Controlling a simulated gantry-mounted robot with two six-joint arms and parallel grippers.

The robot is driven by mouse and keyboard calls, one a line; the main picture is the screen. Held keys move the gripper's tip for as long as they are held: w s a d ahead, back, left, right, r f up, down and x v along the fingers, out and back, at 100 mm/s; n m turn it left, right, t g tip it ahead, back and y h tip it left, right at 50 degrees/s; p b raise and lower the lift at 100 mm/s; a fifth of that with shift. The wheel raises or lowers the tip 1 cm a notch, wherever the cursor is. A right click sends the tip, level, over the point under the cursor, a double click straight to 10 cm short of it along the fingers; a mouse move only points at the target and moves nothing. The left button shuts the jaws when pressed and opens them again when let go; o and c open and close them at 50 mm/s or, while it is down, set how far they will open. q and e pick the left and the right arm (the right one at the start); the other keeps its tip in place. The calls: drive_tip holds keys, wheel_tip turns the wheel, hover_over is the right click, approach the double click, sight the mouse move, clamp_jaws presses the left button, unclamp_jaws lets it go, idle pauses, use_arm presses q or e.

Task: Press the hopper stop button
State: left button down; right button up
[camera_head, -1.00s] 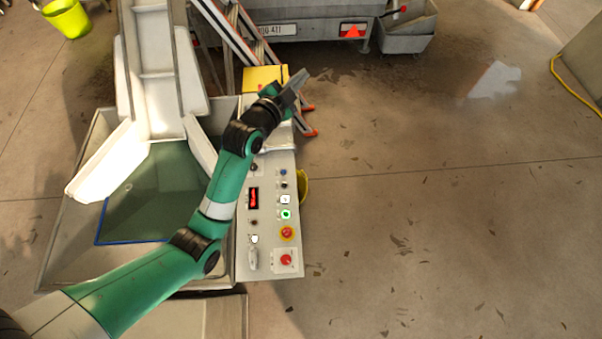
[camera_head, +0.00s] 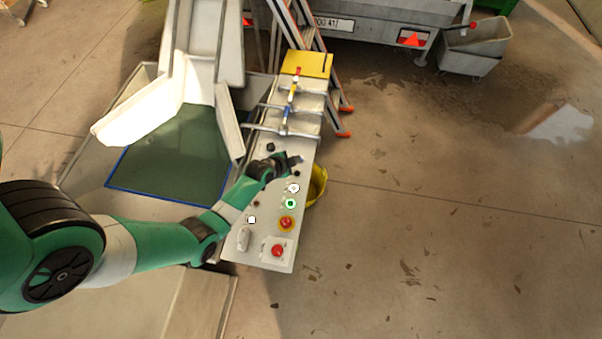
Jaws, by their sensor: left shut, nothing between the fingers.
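The control panel (camera_head: 262,235) is a pale sloping board with several buttons. A white button (camera_head: 293,188) and a green-lit button (camera_head: 290,203) sit in its right column. The labels are too small to read, so I cannot tell which is the hopper stop button. My left gripper (camera_head: 297,160) is shut and empty over the upper panel, above the white button in the picture. My left arm hides the red display and part of the panel. My right gripper is not in view.
A white chute and hopper with a green, blue-edged floor (camera_head: 180,155) stand left of the panel. Behind the panel are rods with clamps, a yellow box (camera_head: 306,64) and a ladder (camera_head: 298,30). A yellow bucket (camera_head: 318,186) stands at its right.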

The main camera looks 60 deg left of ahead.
sight(295, 175)
use_arm(q)
drive_tip(key=shift+s+a+f, duration=0.2)
drive_tip(key=shift+a, duration=0.15)
wheel_tip(295, 175, down, 9)
drive_tip(key=b, duration=0.8)
drive_tip(key=shift+r, duration=0.1)
idle(1.6)
drive_tip(key=shift+f+b, duration=0.45)
drive_tip(key=shift+b, duration=0.1)
drive_tip(key=shift+f+b, duration=0.35)
idle(0.3)
drive_tip(key=shift+r, duration=0.1)
drive_tip(key=shift+r+p, duration=0.7)
drive_tip(key=shift+p, duration=0.1)
